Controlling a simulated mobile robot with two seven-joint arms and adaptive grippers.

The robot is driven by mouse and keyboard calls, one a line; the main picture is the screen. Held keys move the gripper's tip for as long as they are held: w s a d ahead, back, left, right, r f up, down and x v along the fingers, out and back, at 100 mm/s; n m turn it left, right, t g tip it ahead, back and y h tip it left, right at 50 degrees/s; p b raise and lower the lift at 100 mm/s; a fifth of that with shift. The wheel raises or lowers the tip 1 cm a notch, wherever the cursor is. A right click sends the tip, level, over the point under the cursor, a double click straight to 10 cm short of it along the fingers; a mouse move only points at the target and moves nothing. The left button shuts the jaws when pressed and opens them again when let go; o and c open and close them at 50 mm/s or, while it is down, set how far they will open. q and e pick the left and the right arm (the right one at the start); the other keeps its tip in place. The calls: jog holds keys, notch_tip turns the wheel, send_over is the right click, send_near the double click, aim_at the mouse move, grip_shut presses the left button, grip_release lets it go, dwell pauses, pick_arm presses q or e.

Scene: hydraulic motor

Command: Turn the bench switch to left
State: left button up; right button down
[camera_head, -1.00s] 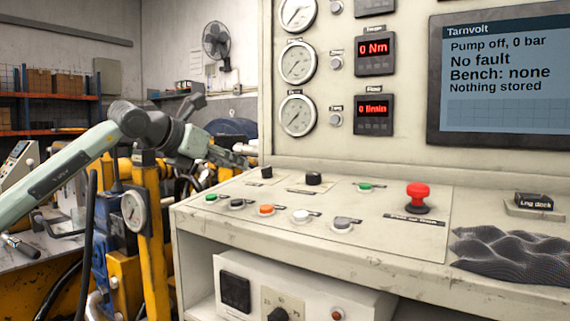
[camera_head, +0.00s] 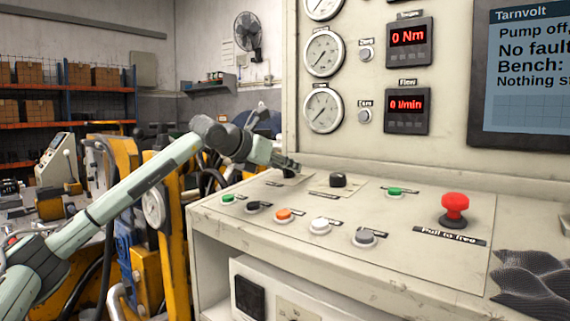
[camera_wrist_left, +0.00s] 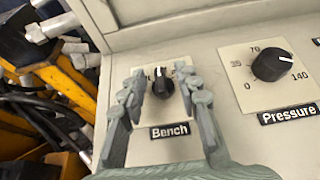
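The bench switch is a small black knob (camera_wrist_left: 162,84) with a white pointer mark, above a "Bench" label (camera_wrist_left: 170,131) in the left wrist view. Its mark points roughly up, away from the label. My left gripper (camera_wrist_left: 160,88) has its two fingers apart, one on each side of the knob, with visible gaps. In the head view my left gripper (camera_head: 284,163) is at the panel's back left corner, over the bench switch, which it partly hides. My right gripper is not in view.
The pressure knob (camera_wrist_left: 271,65) is to the right of the bench switch. Several push buttons, including an orange one (camera_head: 283,214), and a red mushroom button (camera_head: 454,208) stand on the panel. Gauges and red displays are on the upright wall behind. Yellow machinery (camera_head: 172,215) stands left.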

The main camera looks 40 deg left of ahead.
pick_arm(q)
grip_shut()
